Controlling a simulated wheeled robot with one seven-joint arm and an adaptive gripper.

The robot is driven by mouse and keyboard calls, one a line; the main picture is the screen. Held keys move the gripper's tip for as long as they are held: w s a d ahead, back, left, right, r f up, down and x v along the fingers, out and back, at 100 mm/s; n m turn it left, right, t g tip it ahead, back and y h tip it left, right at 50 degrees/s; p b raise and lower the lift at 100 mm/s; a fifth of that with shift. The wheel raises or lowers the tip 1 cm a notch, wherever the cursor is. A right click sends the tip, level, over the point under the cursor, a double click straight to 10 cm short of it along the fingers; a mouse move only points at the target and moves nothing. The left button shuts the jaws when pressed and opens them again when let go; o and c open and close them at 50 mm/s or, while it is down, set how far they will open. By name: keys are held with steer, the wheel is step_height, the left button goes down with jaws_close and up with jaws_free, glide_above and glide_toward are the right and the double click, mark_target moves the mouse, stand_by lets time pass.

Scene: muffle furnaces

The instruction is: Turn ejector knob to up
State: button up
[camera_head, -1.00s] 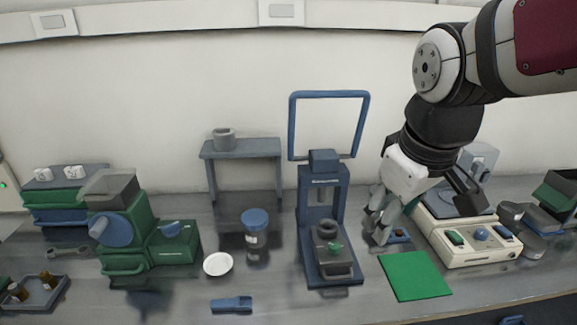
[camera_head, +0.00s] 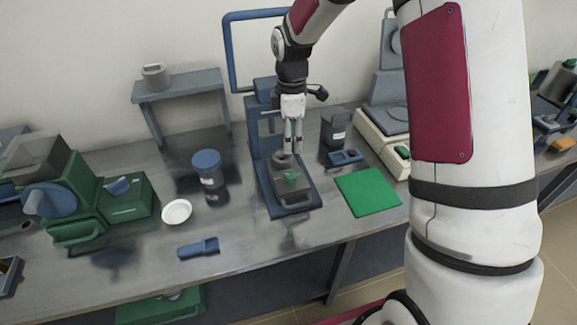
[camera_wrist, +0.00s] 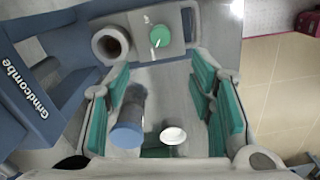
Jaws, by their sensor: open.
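The ejector knob (camera_head: 291,178) is a small green knob on the front of the grey block (camera_head: 293,195) at the foot of the blue press (camera_head: 262,150). In the wrist view the green knob (camera_wrist: 160,36) is at the top centre, with a short white mark at its upper-left edge. A round grey socket (camera_wrist: 110,45) is beside it. My gripper (camera_head: 292,149) points down just above and behind the knob, apart from it. Its teal finger pads (camera_wrist: 162,88) are spread with nothing between them. The knob is not hidden.
The blue press frame rises behind my gripper. A blue-capped jar (camera_head: 209,169), white dish (camera_head: 176,212) and blue tool (camera_head: 198,248) lie to the left. A green mat (camera_head: 367,193) and a dark container (camera_head: 334,130) are to the right. A grey stand (camera_head: 180,84) is at the back.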

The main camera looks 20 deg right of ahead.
mark_target(291, 175)
step_height(291, 175, down, 14)
steer(key=shift+r+p, duration=0.2)
steer(key=shift+p, duration=0.7)
steer(key=c, duration=1.2)
